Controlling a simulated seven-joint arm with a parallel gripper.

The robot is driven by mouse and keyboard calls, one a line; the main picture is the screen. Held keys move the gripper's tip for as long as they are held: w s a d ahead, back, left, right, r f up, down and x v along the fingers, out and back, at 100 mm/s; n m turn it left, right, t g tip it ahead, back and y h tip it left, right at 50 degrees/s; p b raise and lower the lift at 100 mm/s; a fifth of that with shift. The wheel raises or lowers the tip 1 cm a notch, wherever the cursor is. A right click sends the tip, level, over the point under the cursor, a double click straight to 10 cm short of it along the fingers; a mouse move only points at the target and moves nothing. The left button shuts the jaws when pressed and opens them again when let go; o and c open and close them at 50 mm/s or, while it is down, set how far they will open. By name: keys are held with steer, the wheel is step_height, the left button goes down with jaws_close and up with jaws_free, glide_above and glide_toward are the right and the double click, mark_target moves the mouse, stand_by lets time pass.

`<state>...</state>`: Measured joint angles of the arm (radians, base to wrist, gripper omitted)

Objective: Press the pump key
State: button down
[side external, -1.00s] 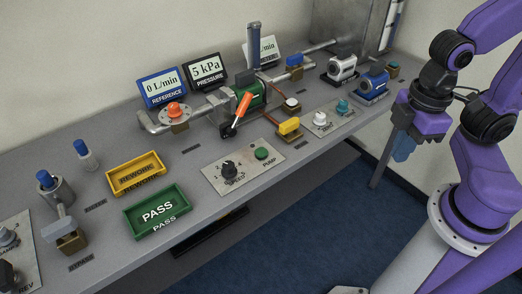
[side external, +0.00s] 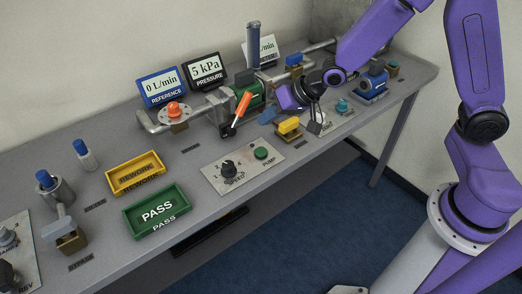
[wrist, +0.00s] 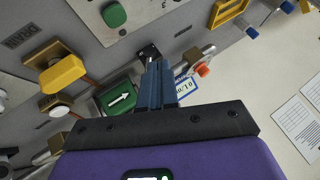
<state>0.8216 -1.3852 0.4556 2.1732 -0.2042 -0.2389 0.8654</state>
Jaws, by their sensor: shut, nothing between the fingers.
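The pump key is a round green button (side external: 261,153) on the grey panel (side external: 235,178) labelled SPEED and PUMP, beside the black speed knob (side external: 229,168). A green button on a grey panel also shows at the top of the wrist view (wrist: 114,15). My gripper (side external: 267,117) is above the table, behind and apart from the button, near the orange-handled lever (side external: 238,110). Its blue fingers are together and empty, as the wrist view shows (wrist: 157,63). My gripper's body hides part of the pipework behind it.
The yellow valve handle (side external: 288,126) stands close to my gripper. Behind the panel are the green pipe unit (side external: 252,92) and the PRESSURE display (side external: 206,69). The PASS tray (side external: 157,211) and REWORK tray (side external: 136,173) lie left.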

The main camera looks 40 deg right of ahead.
mark_target(264, 151)
steer(key=shift+w+d+f+m, duration=0.15)
steer(key=shift+w+m, duration=0.1)
steer(key=shift+w, duration=0.25)
steer(key=shift+w+f+m, duration=0.1)
steer(key=shift+w+m, duration=0.15)
steer(key=shift+w, duration=0.25)
steer(key=shift+f, duration=4.45)
steer(key=shift+f, duration=0.1)
steer(key=shift+f, duration=0.3)
steer(key=shift+f, duration=0.4)
steer(key=shift+r, duration=0.85)
